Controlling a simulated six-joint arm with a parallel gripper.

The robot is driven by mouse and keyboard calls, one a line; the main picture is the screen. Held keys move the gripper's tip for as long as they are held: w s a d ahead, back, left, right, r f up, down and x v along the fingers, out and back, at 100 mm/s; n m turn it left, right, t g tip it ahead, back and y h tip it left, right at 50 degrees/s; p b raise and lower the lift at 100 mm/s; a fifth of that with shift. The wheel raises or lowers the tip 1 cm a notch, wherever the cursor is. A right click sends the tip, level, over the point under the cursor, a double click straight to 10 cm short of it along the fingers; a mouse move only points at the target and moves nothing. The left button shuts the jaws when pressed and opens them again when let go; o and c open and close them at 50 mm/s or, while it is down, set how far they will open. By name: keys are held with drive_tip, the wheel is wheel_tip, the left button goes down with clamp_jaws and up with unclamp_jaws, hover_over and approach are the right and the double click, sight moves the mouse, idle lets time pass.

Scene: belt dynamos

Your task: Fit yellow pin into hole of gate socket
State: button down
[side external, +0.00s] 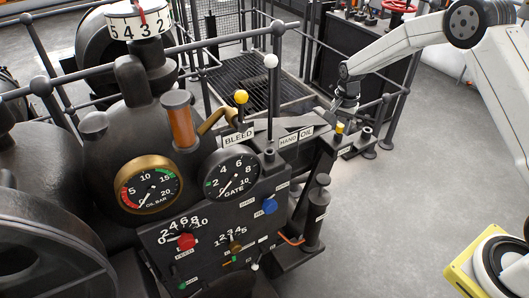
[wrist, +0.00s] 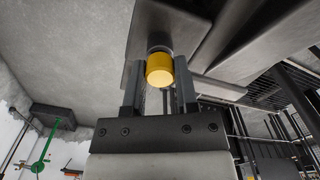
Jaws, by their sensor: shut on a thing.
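The yellow pin (side external: 339,128) shows as a small yellow cap at the right end of the dark machine bracket. In the wrist view the yellow pin (wrist: 160,70) sits between the two fingers of my gripper (wrist: 159,85), its round yellow end facing the camera. My gripper (side external: 343,112) is shut on the pin, pointing down over the bracket. A dark plate (wrist: 190,15) lies beyond the pin, with a grey collar (wrist: 158,46) around or behind its far end. The hole is hidden, so I cannot tell how deep the pin is.
A dark upright cylinder (side external: 366,133) stands just right of the pin. A lever with a white ball (side external: 271,62) and a yellow knob (side external: 241,97) rise to the left. Handrails (side external: 398,87) run behind. The grey floor (side external: 420,170) at right is clear.

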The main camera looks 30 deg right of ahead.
sight(341, 125)
drive_tip(key=shift+f, duration=0.15)
drive_tip(key=shift+c, duration=1.5)
unclamp_jaws()
drive_tip(key=shift+r, duration=3.95)
drive_tip(key=s+a+n+t, duration=0.1)
drive_tip(key=s+a+n, duration=0.2)
drive_tip(key=s, duration=0.5)
drive_tip(key=s+a+n, duration=0.3)
drive_tip(key=s+n, duration=0.2)
drive_tip(key=s, duration=0.3)
drive_tip(key=s+a+r+n+t, duration=0.1)
drive_tip(key=s+a+n, duration=0.2)
drive_tip(key=s, duration=0.5)
drive_tip(key=shift+s+n+t, duration=0.2)
drive_tip(key=shift+n+t, duration=0.1)
drive_tip(key=shift+n, duration=0.5)
